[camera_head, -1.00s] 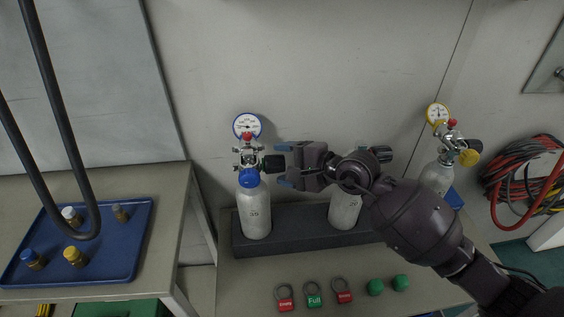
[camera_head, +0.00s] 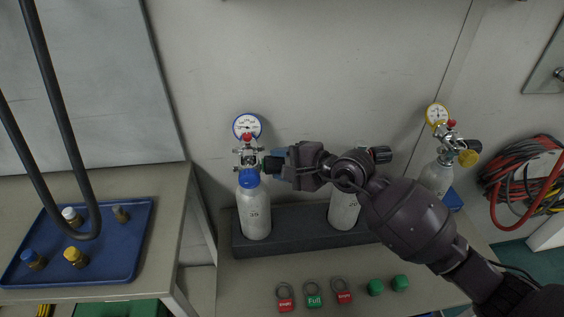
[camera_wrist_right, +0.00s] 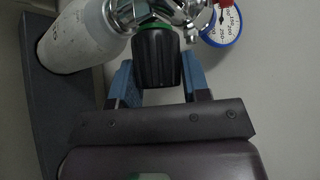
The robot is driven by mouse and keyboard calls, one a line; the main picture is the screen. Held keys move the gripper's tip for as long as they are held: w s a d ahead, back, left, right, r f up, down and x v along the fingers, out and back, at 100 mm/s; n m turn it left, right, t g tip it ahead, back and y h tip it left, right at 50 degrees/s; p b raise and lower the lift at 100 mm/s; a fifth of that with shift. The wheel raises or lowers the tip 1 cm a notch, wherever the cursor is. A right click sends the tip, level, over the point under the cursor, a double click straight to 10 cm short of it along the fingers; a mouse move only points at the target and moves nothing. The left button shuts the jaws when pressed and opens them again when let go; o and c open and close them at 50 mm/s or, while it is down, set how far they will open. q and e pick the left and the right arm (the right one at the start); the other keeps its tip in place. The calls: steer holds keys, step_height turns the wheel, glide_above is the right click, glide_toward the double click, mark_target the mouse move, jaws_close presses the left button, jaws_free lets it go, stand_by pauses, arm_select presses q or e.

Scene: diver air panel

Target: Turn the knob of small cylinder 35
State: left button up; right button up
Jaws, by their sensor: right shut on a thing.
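The left small cylinder (camera_head: 255,212) is white with a blue collar, its number too small to read surely. It stands upright in a dark rack and carries a chrome valve (camera_head: 246,159) and a blue-rimmed gauge (camera_head: 247,126). Its black knob (camera_wrist_right: 158,57) with a green ring sticks out to the right of the valve. My right gripper (camera_head: 274,163) comes from the right and is shut on this knob. In the right wrist view, its blue fingers lie on both sides of the knob. My left gripper is out of view.
A second cylinder (camera_head: 343,211) stands in the dark rack (camera_head: 295,238), its top hidden by my arm. A third (camera_head: 436,178) with a yellow gauge (camera_head: 437,114) is at right. A blue tray (camera_head: 120,255) is left.

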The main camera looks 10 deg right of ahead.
steer(key=shift+r+m+g+p, duration=0.3)
steer(key=shift+m+g+p, duration=0.15)
steer(key=shift+p, duration=0.3)
steer(key=shift+m+g+h+p, duration=0.35)
steer(key=shift+g+h+p, duration=0.1)
steer(key=shift+g, duration=0.1)
steer(key=shift+f+m+g+p, duration=0.2)
steer(key=shift+m+g+p, duration=0.15)
steer(key=shift+m+g, duration=0.25)
steer(key=shift+f+m+g, duration=0.1)
steer(key=shift+m+g, duration=0.2)
steer(key=shift+g, duration=0.3)
steer(key=shift+h, duration=0.25)
steer(key=o, duration=0.9)
steer(key=shift+o, duration=0.2)
steer(key=v, duration=1)
steer(key=shift+d+r, duration=0.25)
steer(key=shift+d, duration=0.1)
